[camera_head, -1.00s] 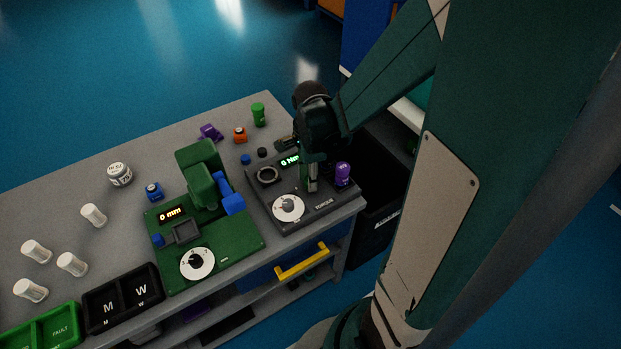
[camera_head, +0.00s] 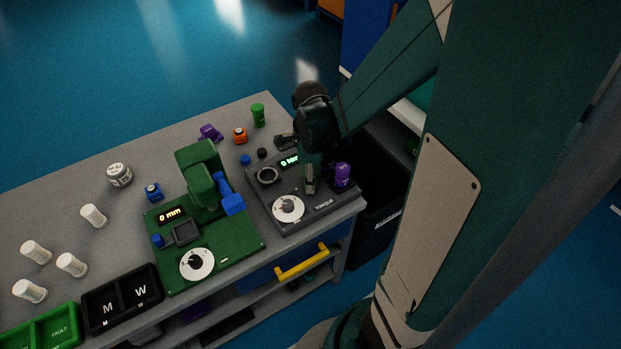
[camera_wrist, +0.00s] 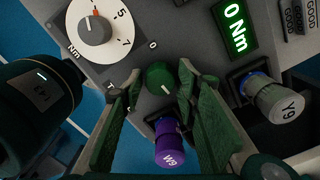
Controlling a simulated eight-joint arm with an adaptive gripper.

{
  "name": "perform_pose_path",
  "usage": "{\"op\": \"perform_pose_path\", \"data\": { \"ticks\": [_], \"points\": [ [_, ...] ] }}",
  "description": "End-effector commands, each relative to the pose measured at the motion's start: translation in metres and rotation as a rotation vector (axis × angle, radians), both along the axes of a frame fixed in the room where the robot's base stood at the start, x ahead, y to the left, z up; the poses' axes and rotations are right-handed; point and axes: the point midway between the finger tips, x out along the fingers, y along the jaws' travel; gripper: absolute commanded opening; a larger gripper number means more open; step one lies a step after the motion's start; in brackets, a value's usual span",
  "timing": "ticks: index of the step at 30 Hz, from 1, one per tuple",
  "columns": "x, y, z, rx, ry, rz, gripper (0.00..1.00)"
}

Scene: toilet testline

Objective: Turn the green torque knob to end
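The green torque knob (camera_wrist: 159,78), with a pale pointer line, shows in the wrist view on the grey torque tester. My gripper (camera_wrist: 160,74) is open, with one finger on either side of the knob and small gaps beside it. In the head view my gripper (camera_head: 309,188) is low over the right part of the torque tester (camera_head: 288,224) and hides the knob. The tester's green display (camera_wrist: 235,27) reads 0 Nm. The white torque dial (camera_wrist: 96,29) with a grey knob is beside it.
The green mm gauge (camera_head: 228,252) stands left of the tester. The bench's front edge is close.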

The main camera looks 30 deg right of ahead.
Motion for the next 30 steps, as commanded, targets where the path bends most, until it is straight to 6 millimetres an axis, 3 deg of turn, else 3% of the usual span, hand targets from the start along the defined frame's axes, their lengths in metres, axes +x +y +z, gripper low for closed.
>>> {"op": "perform_pose_path", "data": {
  "ticks": [17,30],
  "points": [
    [0.001,0.000,0.004,0.000,0.000,0.001,0.40],
    [0.000,0.000,0.036,0.000,0.000,0.001,0.40]
  ]
}}
